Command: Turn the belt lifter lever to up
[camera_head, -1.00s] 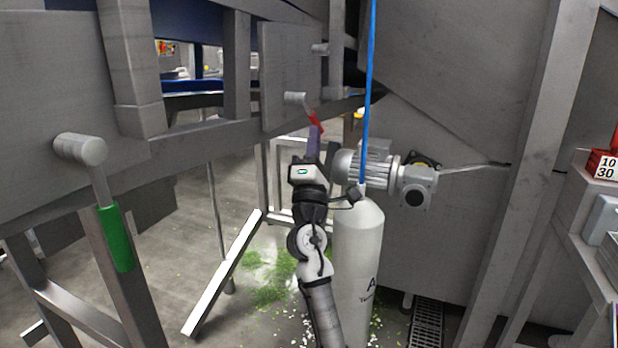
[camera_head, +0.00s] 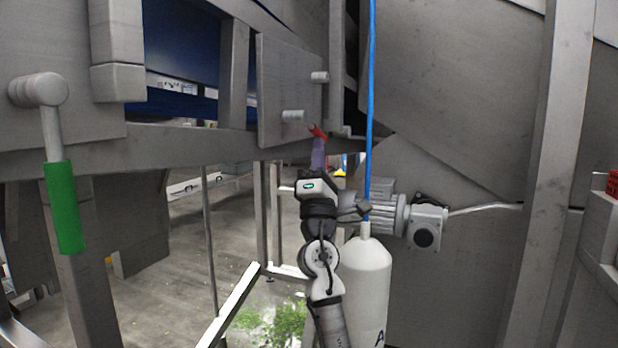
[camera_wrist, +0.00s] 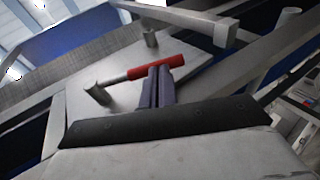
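A red-handled lever (camera_head: 318,132) hangs out from a round grey peg (camera_head: 292,116) on a grey metal plate (camera_head: 272,75), slanting down to the right. In the wrist view its red handle (camera_wrist: 155,68) and bare rod run up to the right from the peg (camera_wrist: 98,93). My gripper (camera_head: 318,145) is at the handle. In the wrist view its two purple fingers (camera_wrist: 158,72) are close together, with tips overlapping the handle's lower side; the handle runs across them, not visibly between them. A green-handled lever (camera_head: 62,205) hangs straight down at the left, away from my gripper. No label names either lever.
A grey motor (camera_head: 400,215) and a white gas cylinder (camera_head: 367,275) with a blue hose (camera_head: 371,90) stand close right of my arm. A second peg (camera_head: 319,77) sticks out of the plate above. A slanted metal bar (camera_head: 238,300) stands at lower left.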

